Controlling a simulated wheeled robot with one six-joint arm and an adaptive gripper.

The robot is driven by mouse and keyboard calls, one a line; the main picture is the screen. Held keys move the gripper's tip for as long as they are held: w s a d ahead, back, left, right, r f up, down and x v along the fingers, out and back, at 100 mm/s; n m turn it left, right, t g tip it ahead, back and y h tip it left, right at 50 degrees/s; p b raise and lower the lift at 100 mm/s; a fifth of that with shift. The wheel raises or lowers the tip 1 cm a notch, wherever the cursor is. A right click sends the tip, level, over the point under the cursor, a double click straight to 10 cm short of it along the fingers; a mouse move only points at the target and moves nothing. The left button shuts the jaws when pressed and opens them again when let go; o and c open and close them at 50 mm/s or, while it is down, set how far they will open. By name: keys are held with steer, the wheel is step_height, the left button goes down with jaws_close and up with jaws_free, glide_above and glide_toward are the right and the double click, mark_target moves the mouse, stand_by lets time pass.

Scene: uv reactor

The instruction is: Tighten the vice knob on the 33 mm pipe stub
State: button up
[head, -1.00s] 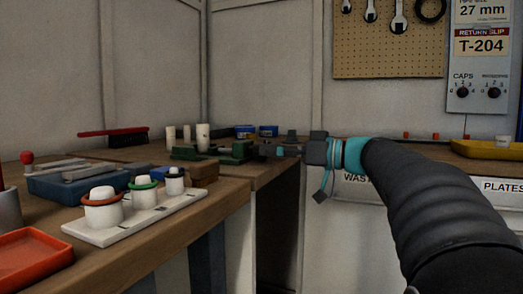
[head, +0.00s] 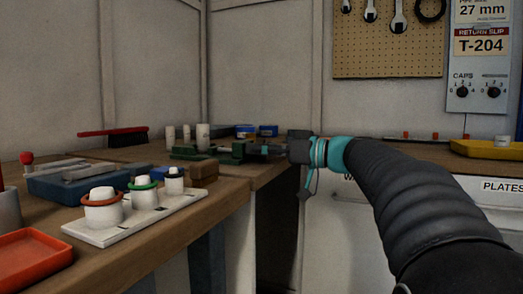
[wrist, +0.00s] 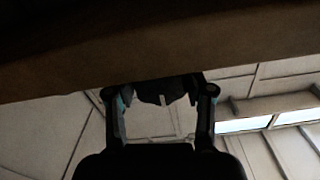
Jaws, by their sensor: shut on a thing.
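The green vice (head: 232,154) sits on the bench near the back corner. A white pipe stub (head: 203,138) stands upright at the vice; the picture is too small to show how firmly it is clamped. My gripper (head: 268,149) reaches in from the right at the vice's right end and is shut on the vice knob. In the head view the fingers mostly hide the knob. In the wrist view the dark knob (wrist: 162,92) shows between the two fingers, close under a brown bench edge.
The wooden bench edge (wrist: 150,50) fills the top of the wrist view, close to my fingers. Blue boxes (head: 268,130) stand behind the vice. A brown block (head: 204,172) and a white rack (head: 130,220) with ringed stubs lie in front. A dark gap separates bench and right cabinet.

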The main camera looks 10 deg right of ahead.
steer(key=shift+m, duration=1.6)
steer(key=o, duration=1.2)
